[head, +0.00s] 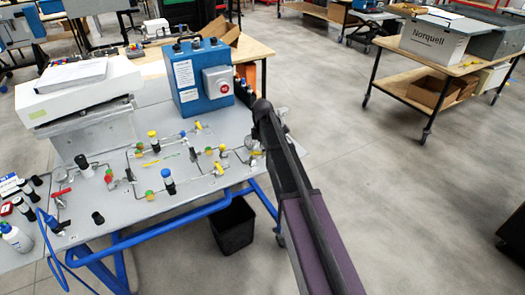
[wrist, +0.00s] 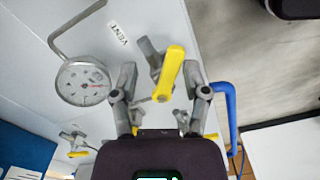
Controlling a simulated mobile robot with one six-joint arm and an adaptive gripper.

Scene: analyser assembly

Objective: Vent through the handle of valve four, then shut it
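In the wrist view, a valve with a yellow lever handle (wrist: 172,70) sits beside a printed VENT label (wrist: 118,33). No number is readable on it, so I cannot tell from the pictures that it is valve four. My gripper (wrist: 160,80) is open, one finger on each side of the yellow handle, with visible gaps and nothing held. The handle lies slightly tilted in the picture. A round pressure gauge (wrist: 83,82) is just left of the gripper. In the head view my arm reaches to the panel's right end and hides part of that valve.
The grey panel (head: 120,215) carries several other valves with yellow, red and green parts. A blue box with a red button (head: 218,80) stands behind. A blue tube frame (head: 190,215) runs along the front edge, above a black bin (head: 233,226).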

